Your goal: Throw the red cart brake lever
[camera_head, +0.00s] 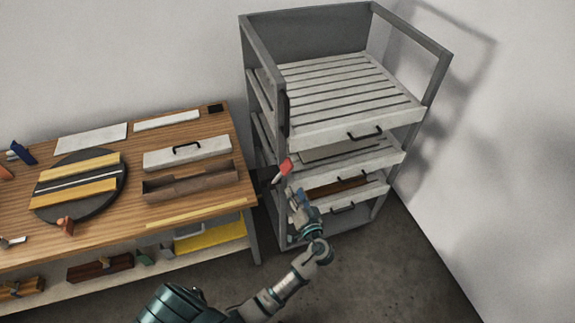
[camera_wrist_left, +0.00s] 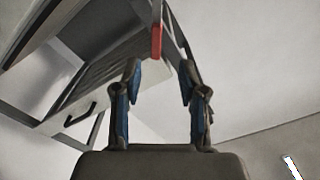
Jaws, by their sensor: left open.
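The red brake lever (camera_head: 284,169) sticks up at a slant beside the left front post of the grey cart (camera_head: 284,118). In the left wrist view the red lever (camera_wrist_left: 156,42) shows beyond my fingertips, in line with the gap between them. My left gripper (camera_head: 297,196) is just below the lever in the head view. It is open and empty, with its two blue-padded fingers (camera_wrist_left: 159,78) apart. I cannot tell whether it touches the lever. The lever's lower end is hard to make out against the dark cart side. My right gripper is in neither view.
The cart has several slatted shelves with black-handled drawers (camera_head: 365,132). A wooden workbench (camera_head: 215,122) stands to its left, holding a round black turntable (camera_head: 122,190) and an open tray (camera_head: 190,183). A white wall is at right. Bare floor (camera_head: 370,275) lies in front.

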